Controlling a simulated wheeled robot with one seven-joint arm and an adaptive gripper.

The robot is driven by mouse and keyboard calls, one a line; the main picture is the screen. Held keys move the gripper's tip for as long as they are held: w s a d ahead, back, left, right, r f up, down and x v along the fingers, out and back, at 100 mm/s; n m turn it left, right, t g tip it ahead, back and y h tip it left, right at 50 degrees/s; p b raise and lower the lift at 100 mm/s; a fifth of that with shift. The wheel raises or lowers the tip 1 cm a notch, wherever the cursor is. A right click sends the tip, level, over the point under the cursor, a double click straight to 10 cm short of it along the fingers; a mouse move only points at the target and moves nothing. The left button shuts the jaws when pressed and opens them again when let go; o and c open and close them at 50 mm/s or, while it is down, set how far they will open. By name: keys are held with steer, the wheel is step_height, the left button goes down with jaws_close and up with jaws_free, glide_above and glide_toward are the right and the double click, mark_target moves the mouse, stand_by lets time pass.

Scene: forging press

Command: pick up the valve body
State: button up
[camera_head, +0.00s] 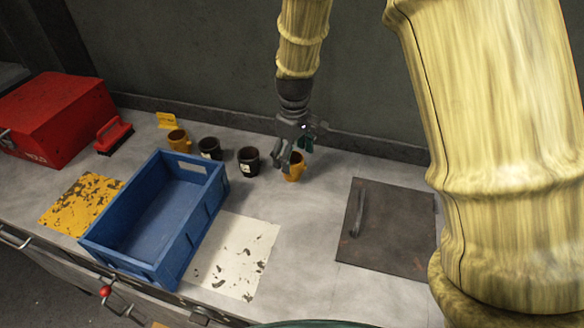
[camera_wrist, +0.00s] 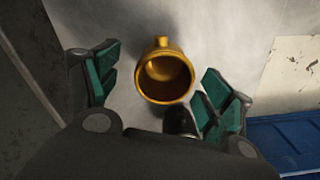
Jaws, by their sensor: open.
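No part is clearly recognisable as a valve body. The nearest piece is a yellow, cup-shaped part (camera_head: 295,171) with a small lug on its side, standing on the grey bench; I cannot tell whether it is the valve body. My gripper (camera_head: 293,151) is open just above it, with the fingers overlapping its upper edge in the head view. In the wrist view, the yellow part (camera_wrist: 166,74) lies between the teal finger pads of my gripper (camera_wrist: 160,90), its open mouth showing. Neither pad visibly touches it.
Two dark cups (camera_head: 248,161) (camera_head: 210,149) and another yellow cup (camera_head: 179,140) stand to the left. A blue crate (camera_head: 215,203) sits in front of them. A dark plate with a bar (camera_head: 388,232) lies right. A red toolbox (camera_head: 50,115) is far left; the wall is behind.

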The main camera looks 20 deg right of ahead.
steer(key=shift+s+f, duration=0.15)
steer(key=shift+s, duration=0.15)
steer(key=shift+s+a+f+p, duration=0.1)
steer(key=shift+f+p, duration=0.2)
steer(key=shift+w+f, duration=0.2)
steer(key=shift+f, duration=0.4)
steer(key=shift+w+f, duration=0.15)
steer(key=shift+f, duration=0.45)
steer(key=shift+f+p, duration=0.3)
steer(key=shift+f, duration=0.05)
steer(key=shift+s+f, duration=0.15)
steer(key=shift+f, duration=0.1)
steer(key=shift+f, duration=0.1)
steer(key=shift+c, duration=0.3)
steer(key=c, duration=1.4)
